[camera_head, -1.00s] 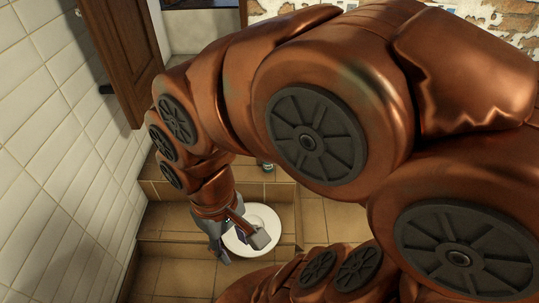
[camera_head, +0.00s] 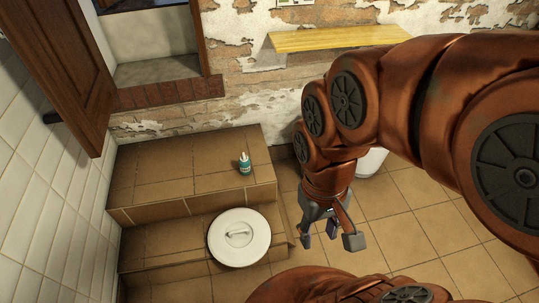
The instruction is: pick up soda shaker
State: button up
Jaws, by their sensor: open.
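A small teal and white shaker (camera_head: 245,165) stands upright on the upper tiled step, near its right part. I take it to be the soda shaker. My gripper (camera_head: 333,240) hangs to the right of the steps, fingers pointing down, open with nothing between them. It is apart from the shaker, lower in the picture and to its right.
A round white lid with a handle (camera_head: 239,238) lies on the lower step (camera_head: 165,245). A yellow shelf (camera_head: 340,38) is on the brick wall. A white round object (camera_head: 371,162) is partly hidden behind my arm. An open wooden shutter (camera_head: 62,65) is at left.

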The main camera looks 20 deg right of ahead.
aim_at(245, 167)
jog(key=u, duration=1.75)
jog(key=i, duration=0.95)
jog(key=z, duration=1.5)
